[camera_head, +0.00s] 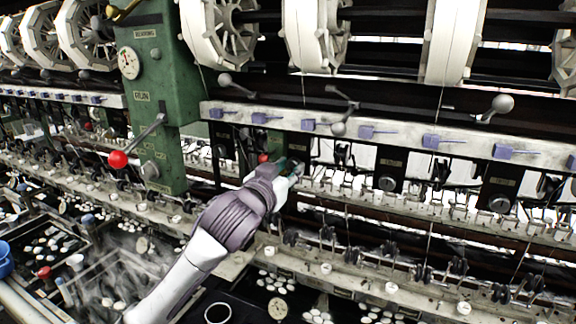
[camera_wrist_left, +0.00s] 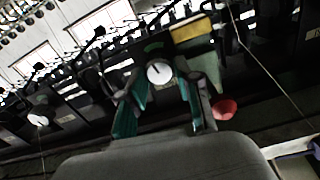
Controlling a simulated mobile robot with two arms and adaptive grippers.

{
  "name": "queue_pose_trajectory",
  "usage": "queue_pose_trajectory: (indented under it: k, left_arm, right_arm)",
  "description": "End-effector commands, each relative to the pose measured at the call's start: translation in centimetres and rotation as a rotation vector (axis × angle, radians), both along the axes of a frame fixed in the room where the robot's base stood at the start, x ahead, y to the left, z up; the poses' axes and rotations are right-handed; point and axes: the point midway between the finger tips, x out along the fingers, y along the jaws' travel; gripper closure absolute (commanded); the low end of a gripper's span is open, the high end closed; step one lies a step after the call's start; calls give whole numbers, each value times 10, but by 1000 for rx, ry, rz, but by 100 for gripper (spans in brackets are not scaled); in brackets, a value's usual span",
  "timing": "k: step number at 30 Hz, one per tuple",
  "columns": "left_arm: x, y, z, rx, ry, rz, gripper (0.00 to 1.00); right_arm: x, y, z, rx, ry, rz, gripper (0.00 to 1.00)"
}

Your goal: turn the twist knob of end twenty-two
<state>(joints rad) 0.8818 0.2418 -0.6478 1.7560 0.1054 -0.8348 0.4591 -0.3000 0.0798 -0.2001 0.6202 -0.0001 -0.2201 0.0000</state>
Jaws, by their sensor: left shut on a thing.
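My left gripper (camera_head: 287,172) reaches up to the machine front, just under the long pale rail. In the left wrist view, the teal-padded fingers of the left gripper (camera_wrist_left: 160,88) lie on either side of a twist knob (camera_wrist_left: 160,72). The knob has a round pale face with a dark mark and sits on a dark plate. The fingers are shut on it. In the head view the gripper hides this knob. The end's number cannot be read. My right gripper does not show.
Similar knobs (camera_head: 387,183) and (camera_head: 499,204) sit on dark plates to the right. A red ball (camera_wrist_left: 222,109) is close beside the fingers. A red-ended lever (camera_head: 118,159) juts from the green post (camera_head: 160,100). Thread guides and basins lie below.

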Motion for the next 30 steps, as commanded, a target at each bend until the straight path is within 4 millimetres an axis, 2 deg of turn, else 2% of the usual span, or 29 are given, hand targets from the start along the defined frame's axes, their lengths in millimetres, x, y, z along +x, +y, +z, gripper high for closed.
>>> queue_pose_trajectory:
  k: [12, 28, 29, 30]
  left_arm:
    - [0, 0, -1, 170, -67, 0, 100]
    - [0, 0, -2, 192, -76, -1, 100]
    - [0, 0, -2, 191, -76, 0, 65]
    - [0, 0, -2, 191, -76, 0, 59]
  right_arm:
    - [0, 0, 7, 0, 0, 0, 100]
    - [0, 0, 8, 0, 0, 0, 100]
    - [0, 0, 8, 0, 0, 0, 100]
    - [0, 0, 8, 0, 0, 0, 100]
